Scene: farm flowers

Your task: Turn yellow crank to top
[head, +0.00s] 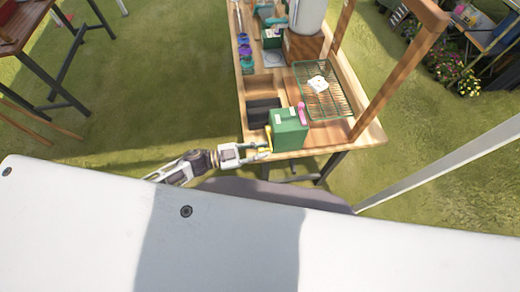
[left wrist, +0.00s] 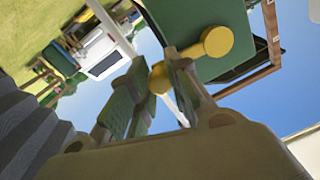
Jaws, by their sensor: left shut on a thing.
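The green box (head: 289,133) stands at the near edge of the wooden table. Its yellow crank (head: 268,138) is on the box's left side. In the left wrist view, the crank shows as a yellow bar with a round yellow end (left wrist: 218,41) by the green box (left wrist: 205,20) and another yellow end (left wrist: 158,79) between the fingers. My left gripper (head: 265,152) reaches in from the left, beside the box's lower left. In the left wrist view, my left gripper (left wrist: 155,85) is shut on the crank's end. My right gripper is not in view.
A pink handle (head: 302,113) sits at the box's upper right. A wire rack (head: 325,90) with a pale item (head: 318,83) lies behind it. A dark sunken tray (head: 263,111) is at the left. A wooden post (head: 400,80) rises at the right. Grass (head: 150,100) left of the table is open.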

